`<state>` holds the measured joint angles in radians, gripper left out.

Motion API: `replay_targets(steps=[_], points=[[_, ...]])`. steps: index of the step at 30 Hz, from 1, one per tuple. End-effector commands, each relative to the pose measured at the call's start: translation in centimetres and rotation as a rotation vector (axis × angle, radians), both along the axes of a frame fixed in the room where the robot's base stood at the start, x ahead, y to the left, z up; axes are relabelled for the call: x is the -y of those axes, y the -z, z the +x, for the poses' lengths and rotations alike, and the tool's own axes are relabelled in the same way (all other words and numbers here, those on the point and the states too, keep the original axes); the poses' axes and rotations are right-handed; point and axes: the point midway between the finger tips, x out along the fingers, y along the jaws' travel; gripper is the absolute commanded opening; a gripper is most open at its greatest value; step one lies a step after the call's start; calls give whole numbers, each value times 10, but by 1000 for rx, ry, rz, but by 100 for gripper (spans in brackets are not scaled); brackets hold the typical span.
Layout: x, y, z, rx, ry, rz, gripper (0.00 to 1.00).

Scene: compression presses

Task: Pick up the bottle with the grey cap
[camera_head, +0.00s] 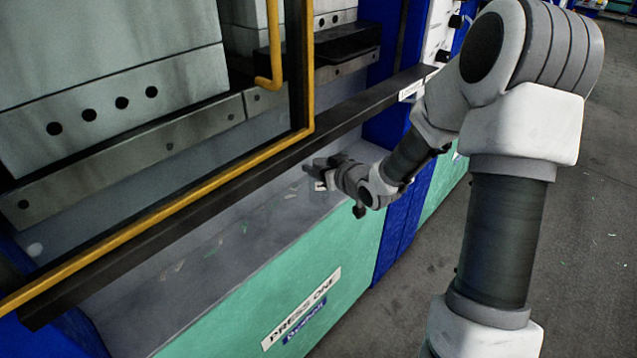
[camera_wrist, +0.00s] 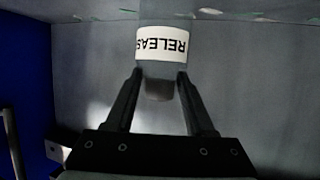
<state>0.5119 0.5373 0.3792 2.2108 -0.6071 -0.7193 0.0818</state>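In the wrist view, a bottle (camera_wrist: 161,68) with a grey cap (camera_wrist: 159,90) is between my gripper's fingertips (camera_wrist: 159,78). Its white label (camera_wrist: 162,43) reads part of "RELEASE", upside down. The fingertips lie along both sides of the bottle below the label. I cannot tell whether they press on it or leave a thin gap. In the head view, my gripper (camera_head: 317,176) is over the grey ledge of the press, and the bottle cannot be made out clearly there.
A black rail (camera_head: 190,176) and yellow frame (camera_head: 120,242) run along the press, left of my gripper. Blue panels stand behind; open floor lies right.

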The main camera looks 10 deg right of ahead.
Motion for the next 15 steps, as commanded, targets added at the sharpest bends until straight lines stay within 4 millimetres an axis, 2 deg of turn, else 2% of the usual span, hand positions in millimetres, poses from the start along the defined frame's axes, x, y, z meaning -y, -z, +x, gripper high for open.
replay_targets(steps=[1,8,15], points=[[0,0,0,0,0,0,43],[0,1,0,-3,0,0,2],[0,2,-1,-6,-1,-1,0]])
